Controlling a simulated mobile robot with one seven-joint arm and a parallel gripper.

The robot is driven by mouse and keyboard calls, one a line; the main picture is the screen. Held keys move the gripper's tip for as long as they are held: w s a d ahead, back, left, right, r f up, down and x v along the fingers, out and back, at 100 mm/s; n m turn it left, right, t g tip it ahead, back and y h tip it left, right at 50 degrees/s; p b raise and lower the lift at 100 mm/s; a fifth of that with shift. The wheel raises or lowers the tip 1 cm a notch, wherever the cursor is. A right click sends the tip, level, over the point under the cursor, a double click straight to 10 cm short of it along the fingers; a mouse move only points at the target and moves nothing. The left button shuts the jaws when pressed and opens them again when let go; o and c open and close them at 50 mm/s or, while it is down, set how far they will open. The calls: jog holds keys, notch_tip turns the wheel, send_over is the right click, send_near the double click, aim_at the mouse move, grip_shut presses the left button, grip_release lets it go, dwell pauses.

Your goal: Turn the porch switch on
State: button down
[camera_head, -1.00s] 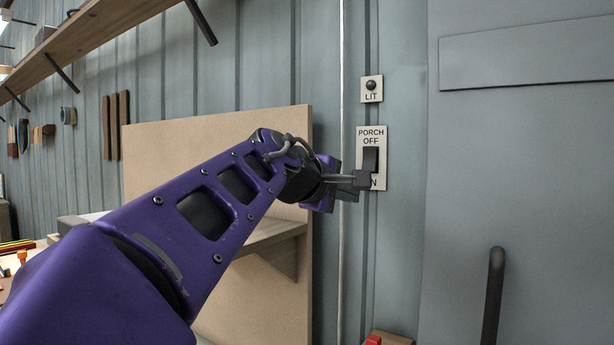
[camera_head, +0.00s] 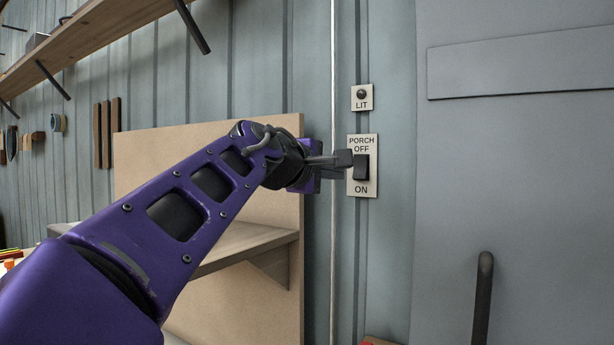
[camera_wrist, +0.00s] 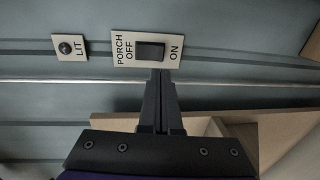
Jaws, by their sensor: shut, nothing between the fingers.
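The porch switch is a pale plate (camera_head: 358,188) on the wall, marked PORCH OFF above and ON below, with a black rocker (camera_head: 361,168) between. In the wrist view the plate (camera_wrist: 123,47) lies sideways, with its rocker (camera_wrist: 150,51) beside the OFF marking. I cannot tell which way the rocker is tilted. My gripper (camera_head: 344,159) is shut and empty, its tips at the plate's left edge, level with the rocker's upper part. In the wrist view my gripper (camera_wrist: 158,76) points at the rocker; contact cannot be told.
A small plate marked LIT (camera_head: 362,105) with a dark round lamp sits above the switch. A grey panel with a dark handle (camera_head: 483,300) is to the right. A tan board (camera_head: 210,145) with a shelf stands left, behind my arm. A vertical pipe (camera_head: 333,60) runs left of the switch.

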aim_at(359, 176)
jog(key=x, duration=0.8)
jog(key=shift+w+d, duration=0.1)
jog(key=shift+w, duration=0.05)
